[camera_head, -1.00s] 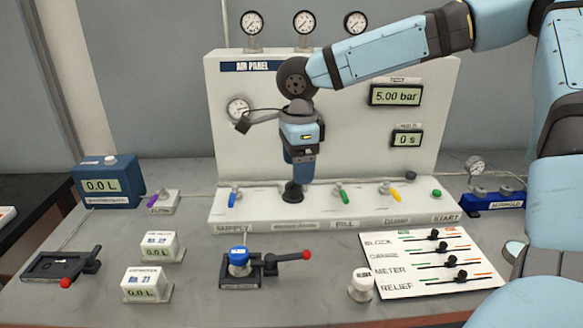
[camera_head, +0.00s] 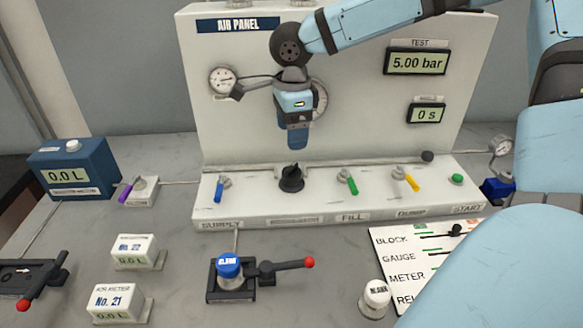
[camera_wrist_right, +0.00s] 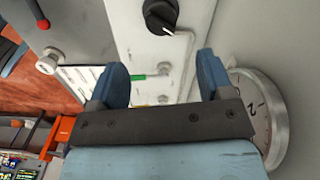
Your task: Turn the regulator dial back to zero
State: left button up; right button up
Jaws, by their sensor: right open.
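The regulator dial is a black knob (camera_head: 291,178) on the panel's base ledge, between the blue SUPPLY lever (camera_head: 219,190) and the green FILL lever (camera_head: 349,183). It also shows at the top of the right wrist view (camera_wrist_right: 160,16), with a pale mark on its edge. My right gripper (camera_head: 297,150) points down above the dial, apart from it. In the right wrist view its two blue fingers (camera_wrist_right: 160,78) are spread with nothing between them. The test display (camera_head: 417,62) reads 5.00 bar. My left gripper is not in view.
A gauge (camera_head: 223,80) and another one (camera_head: 319,100), partly behind my gripper, are on the upright panel. The yellow DUMP lever (camera_head: 406,179) and green START button (camera_head: 457,179) are right of the dial. A blue-capped clamp (camera_head: 229,267) stands in front.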

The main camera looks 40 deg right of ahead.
aim_at(292, 167)
notch_tip(292, 167, down, 10)
jog(key=shift+f+b, duration=0.1)
jog(key=shift+b, duration=0.6)
jog(key=c, duration=0.9)
